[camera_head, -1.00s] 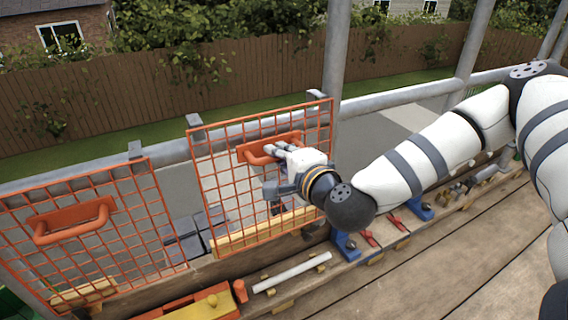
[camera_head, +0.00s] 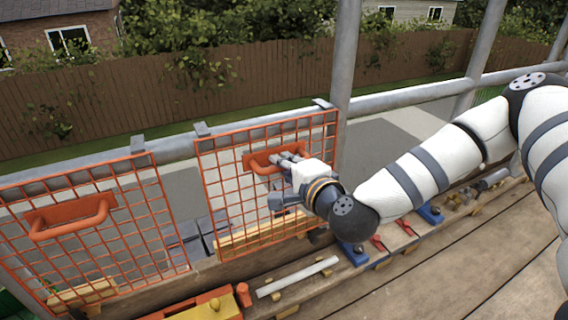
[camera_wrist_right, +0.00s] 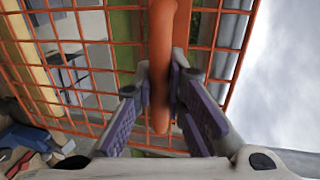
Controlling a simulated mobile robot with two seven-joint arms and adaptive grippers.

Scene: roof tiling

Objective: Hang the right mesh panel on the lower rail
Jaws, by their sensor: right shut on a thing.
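The right mesh panel (camera_head: 265,123) is an orange wire grid with an orange handle (camera_head: 262,165) and two grey top hooks. It hangs close to upright, with its hooks (camera_head: 202,130) at the top of the grey lower rail (camera_head: 172,149). I cannot tell whether the hooks bear on the rail. My right gripper (camera_head: 284,160) is shut on the handle. In the right wrist view the two fingers (camera_wrist_right: 160,88) close on the handle bar from both sides, with the mesh behind. My left gripper is not in view.
A second orange mesh panel (camera_head: 155,178) with its own handle hangs to the left, a narrow gap away. A grey post (camera_head: 346,60) stands just right of the held panel. A plank deck (camera_head: 430,275), a yellow and orange tool (camera_head: 205,308) and blue clamps (camera_head: 353,253) lie below.

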